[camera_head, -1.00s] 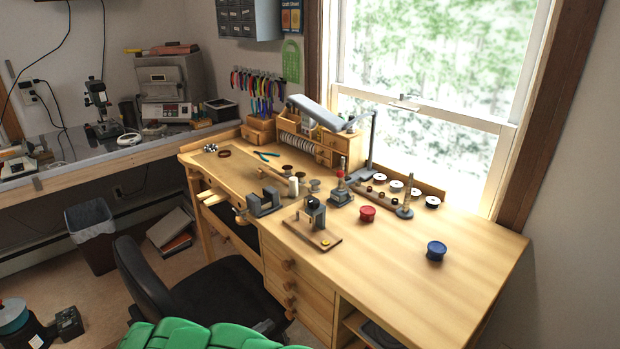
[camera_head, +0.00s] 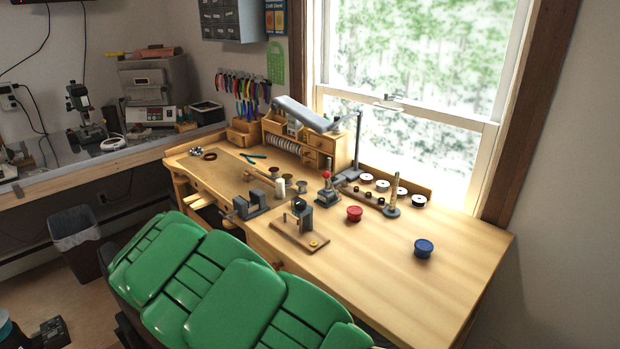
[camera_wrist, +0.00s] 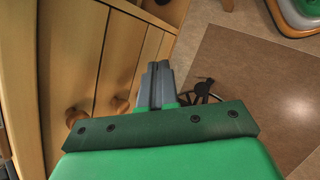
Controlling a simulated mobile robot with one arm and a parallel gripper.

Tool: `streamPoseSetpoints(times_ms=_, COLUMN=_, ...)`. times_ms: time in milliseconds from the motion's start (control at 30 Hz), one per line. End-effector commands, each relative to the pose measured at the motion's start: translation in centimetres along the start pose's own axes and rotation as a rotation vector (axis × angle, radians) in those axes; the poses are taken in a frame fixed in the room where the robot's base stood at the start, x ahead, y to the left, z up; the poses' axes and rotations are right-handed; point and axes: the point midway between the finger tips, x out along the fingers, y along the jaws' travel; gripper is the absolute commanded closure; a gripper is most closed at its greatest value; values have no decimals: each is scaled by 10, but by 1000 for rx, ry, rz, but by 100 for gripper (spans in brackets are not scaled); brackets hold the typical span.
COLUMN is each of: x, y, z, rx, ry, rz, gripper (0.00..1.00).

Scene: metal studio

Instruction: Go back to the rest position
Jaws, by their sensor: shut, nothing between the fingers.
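My gripper (camera_wrist: 157,68) shows in the wrist view with its two grey fingers shut together and nothing between them. It points down beside the wooden drawers (camera_wrist: 84,65) of the workbench, above the floor. I see no contact with the drawers. In the head view my green arm fills the lower middle, in front of the workbench (camera_head: 440,290), and hides part of its front and the chair. My gripper is hidden in the head view.
A red tub (camera_head: 354,214) and a blue tub (camera_head: 424,248) stand on the bench. A small vise (camera_head: 250,205) sits near its front edge. A waste bin (camera_head: 76,245) stands at left. Dark chair legs (camera_wrist: 203,92) and a brown mat (camera_wrist: 240,75) lie below my gripper.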

Motion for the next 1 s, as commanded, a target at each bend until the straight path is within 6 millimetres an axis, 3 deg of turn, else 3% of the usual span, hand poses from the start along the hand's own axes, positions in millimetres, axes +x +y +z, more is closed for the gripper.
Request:
streamPoseSetpoints(times_ms=367, x=-61, y=39, z=3, rx=421, ry=308, rz=-198, gripper=100)
streamPoseSetpoints(times_ms=667, x=-119, y=86, z=16, rx=742, ry=537, rz=-324, gripper=100)
streamPoseSetpoints(times_ms=767, x=-128, y=98, z=31, rx=815, ry=570, rz=-353, gripper=100)
streamPoseSetpoints(times_ms=1000, x=-112, y=99, z=108, rx=879, ry=482, rz=-400, gripper=100)
